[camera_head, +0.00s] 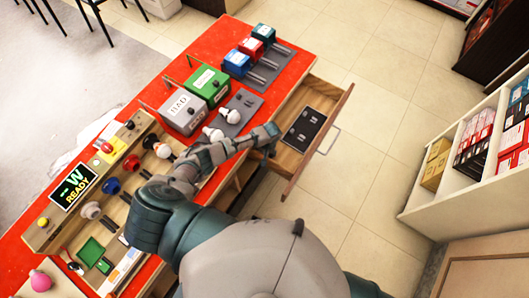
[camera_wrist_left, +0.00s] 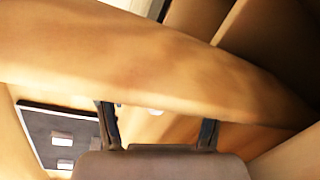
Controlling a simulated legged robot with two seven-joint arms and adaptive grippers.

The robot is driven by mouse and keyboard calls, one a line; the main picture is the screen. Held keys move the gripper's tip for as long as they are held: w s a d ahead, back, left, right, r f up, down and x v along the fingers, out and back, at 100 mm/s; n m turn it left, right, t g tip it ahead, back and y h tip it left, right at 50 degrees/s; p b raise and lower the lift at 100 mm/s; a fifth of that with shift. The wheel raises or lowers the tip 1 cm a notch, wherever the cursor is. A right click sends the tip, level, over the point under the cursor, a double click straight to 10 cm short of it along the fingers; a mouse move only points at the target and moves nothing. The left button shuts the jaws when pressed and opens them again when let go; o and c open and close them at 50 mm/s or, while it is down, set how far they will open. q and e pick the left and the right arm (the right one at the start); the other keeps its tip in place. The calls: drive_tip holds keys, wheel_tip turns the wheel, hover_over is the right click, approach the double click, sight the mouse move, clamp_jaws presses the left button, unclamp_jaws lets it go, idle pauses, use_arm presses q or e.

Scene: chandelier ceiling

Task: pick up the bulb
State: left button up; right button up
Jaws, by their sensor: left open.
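Two white bulbs, one (camera_head: 214,134) and another (camera_head: 233,116), are on or beside a grey pad on the red table. A third white round bulb (camera_head: 163,150) is in the wooden rack. My left gripper (camera_head: 268,138) is over the near edge of the open drawer, to the right of these bulbs. In the left wrist view its two fingers (camera_wrist_left: 158,132) are apart, close to a wooden wall. A small pale spot (camera_wrist_left: 155,111) shows between them; I cannot tell whether it is a bulb. My right gripper is not in view.
The open drawer (camera_head: 329,112) holds a dark tray (camera_head: 304,129), also seen in the left wrist view (camera_wrist_left: 62,131). Coloured boxes, including a green one (camera_head: 208,86), line the red table (camera_head: 210,45). A white shelf (camera_head: 440,205) stands right, with clear floor between.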

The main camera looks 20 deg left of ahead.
use_arm(q)
drive_tip(key=shift+f, duration=0.25)
drive_tip(key=shift+d+r, duration=0.1)
drive_tip(key=shift+d, duration=0.2)
drive_tip(key=c, duration=0.9)
drive_tip(key=shift+o, duration=0.2)
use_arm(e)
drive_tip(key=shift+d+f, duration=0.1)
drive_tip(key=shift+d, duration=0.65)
